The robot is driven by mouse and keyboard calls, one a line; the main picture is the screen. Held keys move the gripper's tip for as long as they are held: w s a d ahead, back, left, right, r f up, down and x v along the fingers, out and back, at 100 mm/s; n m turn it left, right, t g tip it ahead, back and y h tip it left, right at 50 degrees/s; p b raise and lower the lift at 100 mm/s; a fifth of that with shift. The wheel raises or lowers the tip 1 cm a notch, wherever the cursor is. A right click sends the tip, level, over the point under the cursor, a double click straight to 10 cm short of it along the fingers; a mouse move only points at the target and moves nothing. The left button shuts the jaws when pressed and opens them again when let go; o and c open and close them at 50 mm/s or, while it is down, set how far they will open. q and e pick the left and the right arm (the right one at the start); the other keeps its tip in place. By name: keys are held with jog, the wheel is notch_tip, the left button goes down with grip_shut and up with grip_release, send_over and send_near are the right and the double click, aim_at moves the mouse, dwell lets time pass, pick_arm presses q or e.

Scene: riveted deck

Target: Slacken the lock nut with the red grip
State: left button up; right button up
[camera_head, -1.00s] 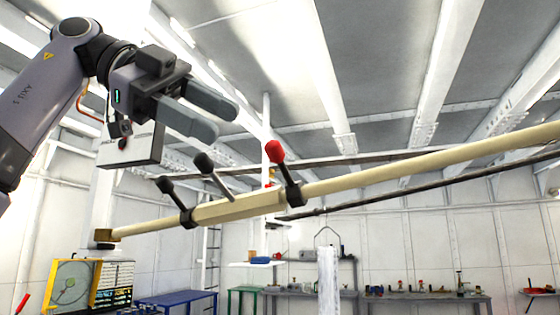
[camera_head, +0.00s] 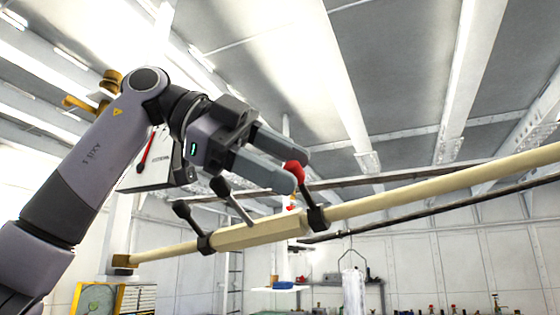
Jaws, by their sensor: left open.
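A cream rod (camera_head: 420,187) runs slanting across the view, with a thicker hexagonal sleeve (camera_head: 259,232) in its middle. At the sleeve's right end sits a black lock nut (camera_head: 317,219) with a short lever that ends in a red grip (camera_head: 295,171). A second collar (camera_head: 204,244) at the left end has a black grip (camera_head: 181,208), and a further black-tipped lever (camera_head: 232,200) rises from the sleeve. My left gripper (camera_head: 300,168) is open, its fingertips at the red grip, one finger on either side in the picture. Contact cannot be told. My right gripper is out of view.
A dark thin rod (camera_head: 430,211) runs behind and below the cream rod. A white panel box (camera_head: 155,165) stands behind my left arm. A hanging white cloth (camera_head: 353,290), a yellow-framed cabinet (camera_head: 98,299) and benches stand farther back.

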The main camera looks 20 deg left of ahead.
pick_arm(q)
grip_shut()
notch_tip(320, 180, down, 9)
jog(key=s+d+m+t+h+b, duration=0.1)
jog(key=m+t+h+b, duration=0.3)
jog(key=b, duration=1.8)
jog(key=shift+s+m+t+h, duration=0.3)
jog(key=shift+m+t, duration=0.7)
jog(key=shift+t, duration=1.1)
jog(key=shift+d, duration=0.1)
grip_release()
